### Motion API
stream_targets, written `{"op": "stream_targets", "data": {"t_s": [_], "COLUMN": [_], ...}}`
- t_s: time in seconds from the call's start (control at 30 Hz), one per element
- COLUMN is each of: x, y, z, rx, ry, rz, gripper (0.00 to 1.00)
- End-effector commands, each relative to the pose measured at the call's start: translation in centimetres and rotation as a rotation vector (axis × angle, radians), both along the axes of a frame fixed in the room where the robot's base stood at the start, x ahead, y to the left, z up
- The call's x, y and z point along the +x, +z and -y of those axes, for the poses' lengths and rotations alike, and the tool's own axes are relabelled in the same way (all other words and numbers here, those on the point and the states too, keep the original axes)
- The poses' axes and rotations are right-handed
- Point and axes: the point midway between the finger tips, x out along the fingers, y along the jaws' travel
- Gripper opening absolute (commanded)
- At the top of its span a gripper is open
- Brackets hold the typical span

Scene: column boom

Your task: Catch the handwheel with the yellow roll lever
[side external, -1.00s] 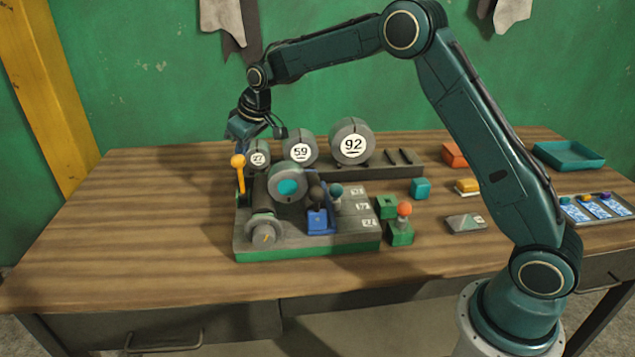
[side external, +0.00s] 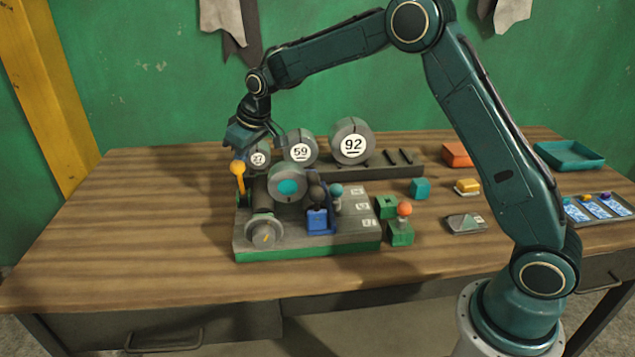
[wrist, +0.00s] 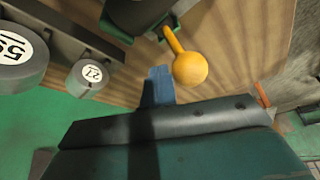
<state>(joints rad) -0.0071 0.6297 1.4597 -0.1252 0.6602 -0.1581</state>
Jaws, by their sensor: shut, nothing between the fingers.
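The yellow roll lever (side external: 239,178) stands at the left end of the grey and green fixture (side external: 355,239), its round knob on top. In the wrist view its knob (wrist: 190,68) is close to my blue fingers. My gripper (side external: 242,153) is shut and empty, just behind and above the knob; whether it touches the lever is unclear. The shut fingers show in the wrist view (wrist: 158,84). A grey wheel with a yellow mark (side external: 265,235) is at the fixture's front left, and a larger disc with a teal centre (side external: 288,186) is behind it. I cannot tell which is the handwheel.
Numbered drums, 92 (side external: 351,142), 59 (side external: 299,149) and 27 (side external: 258,157), stand behind the fixture, close to my gripper. A blue clamp-like part (side external: 317,220) is on the fixture. An orange-knobbed green block (side external: 402,230) stands to its right. The table's left side is clear.

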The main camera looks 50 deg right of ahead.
Motion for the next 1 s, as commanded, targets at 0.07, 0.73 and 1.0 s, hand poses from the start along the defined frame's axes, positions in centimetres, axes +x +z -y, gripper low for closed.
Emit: {"op": "stream_targets", "data": {"t_s": [0.07,0.73,1.0], "x": [-0.2,-1.5,-2.0], "y": [0.0,-0.3,-0.4], "z": [-0.2,-1.5,-2.0], "rx": [0.001,0.000,0.000], "ry": [0.001,0.001,0.001], "rz": [0.000,0.000,0.000], "gripper": [0.00,0.00,0.00]}}
